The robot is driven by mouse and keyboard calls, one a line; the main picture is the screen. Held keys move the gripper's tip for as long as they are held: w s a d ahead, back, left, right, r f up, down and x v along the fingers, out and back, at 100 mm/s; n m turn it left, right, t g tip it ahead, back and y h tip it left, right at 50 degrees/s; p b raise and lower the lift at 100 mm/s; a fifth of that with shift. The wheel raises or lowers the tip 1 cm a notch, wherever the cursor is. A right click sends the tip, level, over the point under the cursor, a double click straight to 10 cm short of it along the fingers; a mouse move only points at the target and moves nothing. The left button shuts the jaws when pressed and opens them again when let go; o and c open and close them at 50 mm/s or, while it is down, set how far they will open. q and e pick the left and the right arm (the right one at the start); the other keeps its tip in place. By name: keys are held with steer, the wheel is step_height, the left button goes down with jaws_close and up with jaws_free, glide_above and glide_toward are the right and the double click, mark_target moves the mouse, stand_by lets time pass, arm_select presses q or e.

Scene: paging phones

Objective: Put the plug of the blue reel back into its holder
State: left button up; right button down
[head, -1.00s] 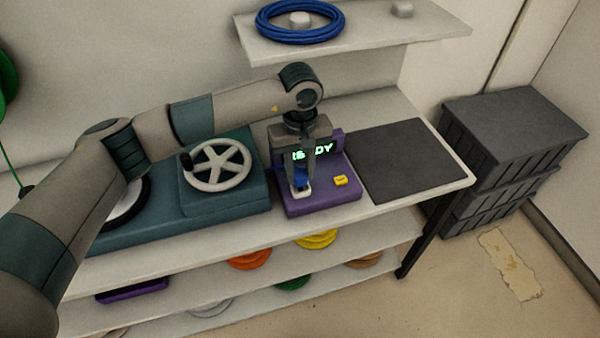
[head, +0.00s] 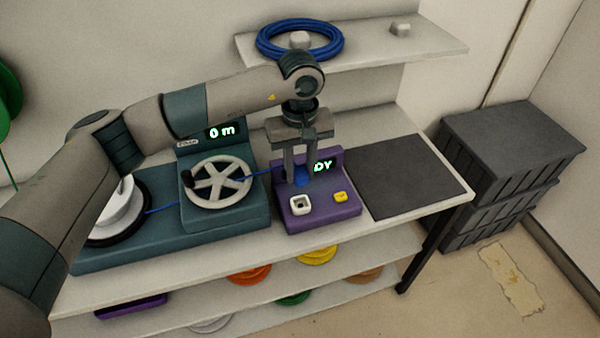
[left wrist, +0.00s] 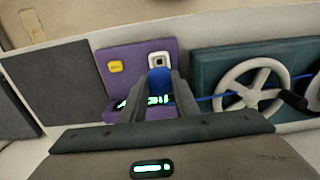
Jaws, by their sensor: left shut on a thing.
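My left gripper (head: 302,182) is shut on a blue plug (head: 303,178), which hangs above the purple device (head: 325,207). The plug also shows between the fingers in the left wrist view (left wrist: 159,80). The device has a white square socket (head: 300,204), empty and apart from the plug; it also shows in the left wrist view (left wrist: 159,60). A blue cable runs left from the plug past the handwheel (head: 219,183) to a reel with a white hub (head: 117,212), partly hidden by my arm. I cannot tell which part is the plug's holder.
The purple device has a yellow button (head: 340,197) and a partly hidden lit display. The teal machine's display (head: 221,132) reads "0 m". A dark mat (head: 410,168) lies clear at right. A blue coil (head: 299,42) lies on the upper shelf. Dark crates (head: 505,170) stand right.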

arm_select(q)
step_height(320, 180, up, 10)
steer(key=p, duration=0.1)
stand_by(1.1)
stand_by(0.4)
